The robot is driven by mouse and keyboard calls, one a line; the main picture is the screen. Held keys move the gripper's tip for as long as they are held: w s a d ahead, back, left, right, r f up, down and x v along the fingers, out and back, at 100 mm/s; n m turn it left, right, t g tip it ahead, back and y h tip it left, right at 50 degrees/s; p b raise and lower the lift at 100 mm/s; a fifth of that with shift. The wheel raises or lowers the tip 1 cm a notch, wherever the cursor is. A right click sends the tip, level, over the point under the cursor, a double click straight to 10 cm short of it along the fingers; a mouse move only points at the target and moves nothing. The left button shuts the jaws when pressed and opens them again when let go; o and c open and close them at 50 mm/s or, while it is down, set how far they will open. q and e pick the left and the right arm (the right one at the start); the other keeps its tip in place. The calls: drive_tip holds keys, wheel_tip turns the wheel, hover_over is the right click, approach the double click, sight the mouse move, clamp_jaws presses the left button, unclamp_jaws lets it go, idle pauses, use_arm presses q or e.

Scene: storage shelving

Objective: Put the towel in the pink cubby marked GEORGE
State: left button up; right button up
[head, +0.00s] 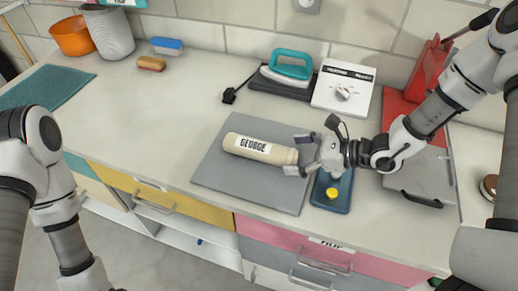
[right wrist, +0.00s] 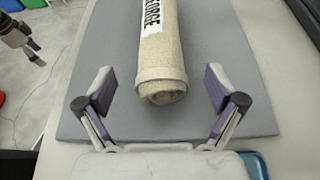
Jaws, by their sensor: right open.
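The towel (head: 262,148) is a cream roll with a white GEORGE label. It lies flat on a grey mat (head: 222,172) on the counter. In the right wrist view the towel (right wrist: 163,60) points away from me, its near end between my fingers. My right gripper (head: 300,155) is open at the towel's right end, with visible gaps on both sides; the right wrist view shows both fingers (right wrist: 160,90). My left gripper shows small at the upper left of the right wrist view (right wrist: 30,45), away from the towel; its opening is unclear. No cubby marked GEORGE is readable; a pink drawer front (head: 290,240) shows below the counter.
A blue tray (head: 330,197) with a yellow item sits beside my right gripper. An iron (head: 290,67), a white box (head: 343,86) and a red holder (head: 428,70) stand behind. A grey metal panel (head: 420,180) lies right.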

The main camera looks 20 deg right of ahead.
sight(276, 153)
drive_tip(key=shift+w+a+f, duration=0.1)
drive_tip(key=shift+w+a, duration=0.1)
drive_tip(key=shift+a, duration=0.35)
drive_tip(key=x, duration=0.2)
drive_tip(key=p+x, duration=0.1)
drive_tip(key=x, duration=0.1)
drive_tip(key=shift+w+d+f, duration=0.1)
drive_tip(key=shift+w, duration=0.3)
drive_tip(key=shift+s+d, duration=0.15)
drive_tip(key=shift+c, duration=0.6)
drive_tip(key=c, duration=1.3)
